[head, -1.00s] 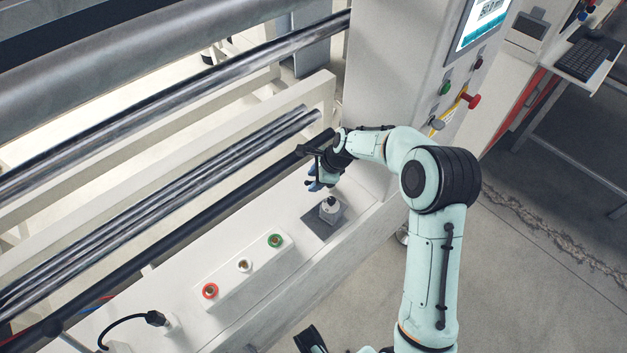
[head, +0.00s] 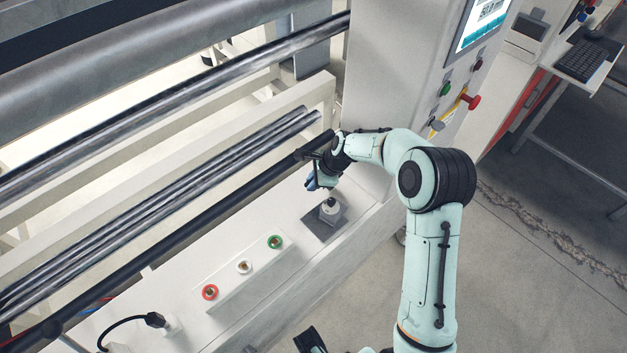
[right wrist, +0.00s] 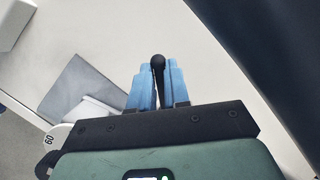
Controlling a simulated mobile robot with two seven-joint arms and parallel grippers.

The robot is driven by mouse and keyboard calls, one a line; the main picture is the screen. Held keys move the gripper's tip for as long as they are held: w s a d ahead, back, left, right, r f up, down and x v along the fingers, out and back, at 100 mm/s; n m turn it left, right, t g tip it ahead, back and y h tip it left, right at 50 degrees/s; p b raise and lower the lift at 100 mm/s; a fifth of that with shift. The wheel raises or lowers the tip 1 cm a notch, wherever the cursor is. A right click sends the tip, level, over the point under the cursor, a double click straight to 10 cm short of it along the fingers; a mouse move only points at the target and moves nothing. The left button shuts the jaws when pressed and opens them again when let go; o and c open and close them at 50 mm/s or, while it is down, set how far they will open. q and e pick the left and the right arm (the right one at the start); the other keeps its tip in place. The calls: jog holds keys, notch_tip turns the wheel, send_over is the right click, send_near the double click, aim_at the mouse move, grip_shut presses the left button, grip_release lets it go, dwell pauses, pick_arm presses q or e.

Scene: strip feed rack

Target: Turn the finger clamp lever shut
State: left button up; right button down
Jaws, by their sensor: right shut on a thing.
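My right gripper (head: 316,181) has blue fingers and is low over the white bench beside a grey plate. In the right wrist view my right gripper (right wrist: 157,82) is shut on a slim black lever with a round knob (right wrist: 158,61), which stands out between the blue fingertips. The lever's lower part is hidden by the fingers and gripper body. On the grey plate (head: 318,229) stands a white fitting (head: 329,212) with a black top, just below the gripper in the head view. The plate (right wrist: 85,85) also shows left of the fingers in the wrist view.
A white strip carries red (head: 210,292), white (head: 244,266) and green (head: 275,241) ringed sockets. A dark roller (head: 200,222) runs close behind the gripper. The machine's upright cabinet (head: 395,70) stands behind my right arm. A black cable (head: 120,322) lies at lower left.

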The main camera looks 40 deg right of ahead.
jog(key=n, duration=0.1)
jog(key=s+n+g+y+p, duration=0.1)
jog(key=n, duration=0.1)
jog(key=shift+s+a, duration=0.2)
jog(key=shift+s+n+g+y+p, duration=0.25)
jog(key=shift+s+n+g+p, duration=0.15)
jog(key=shift+n, duration=0.65)
jog(key=shift+s+n+g+y+p, duration=0.3)
jog(key=shift+s+n+p, duration=0.1)
jog(key=shift+n, duration=0.65)
jog(key=c, duration=1.1)
grip_release()
notch_tip(320, 180, up, 20)
jog(key=p, duration=0.2)
